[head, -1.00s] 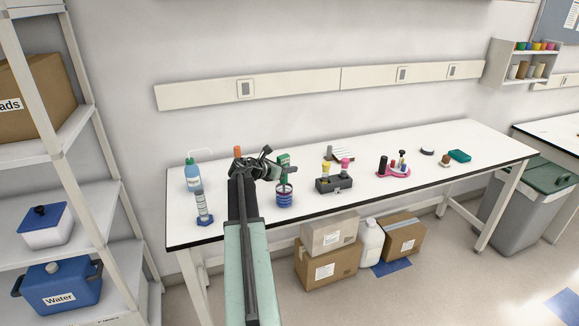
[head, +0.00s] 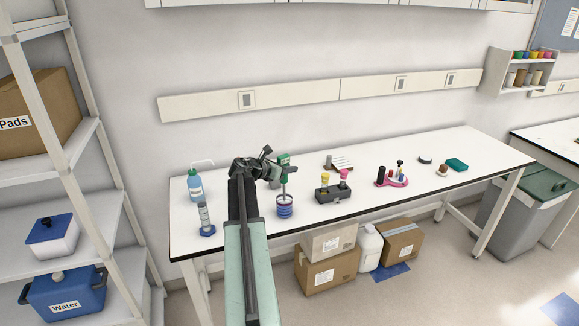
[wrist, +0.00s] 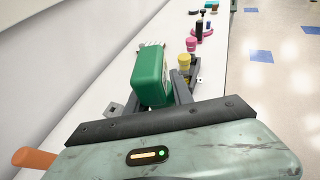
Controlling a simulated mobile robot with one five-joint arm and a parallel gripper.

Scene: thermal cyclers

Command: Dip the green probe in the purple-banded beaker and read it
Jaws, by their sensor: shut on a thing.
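The green probe (head: 283,159) has a boxy green head and a thin grey stem pointing down. My gripper (head: 274,170) is shut on its head, above the bench. In the wrist view the green head (wrist: 150,78) stands between my fingers. The purple-banded beaker (head: 285,209) stands upright on the bench below the probe. The stem runs down to about the beaker's mouth; I cannot tell whether its tip is inside or just above the rim. The probe's readout is too small to read.
A dark block (head: 333,194) with yellow and pink items is right of the beaker. A pink rack (head: 391,181) stands farther right. An orange cylinder (wrist: 36,158) shows in the wrist view.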

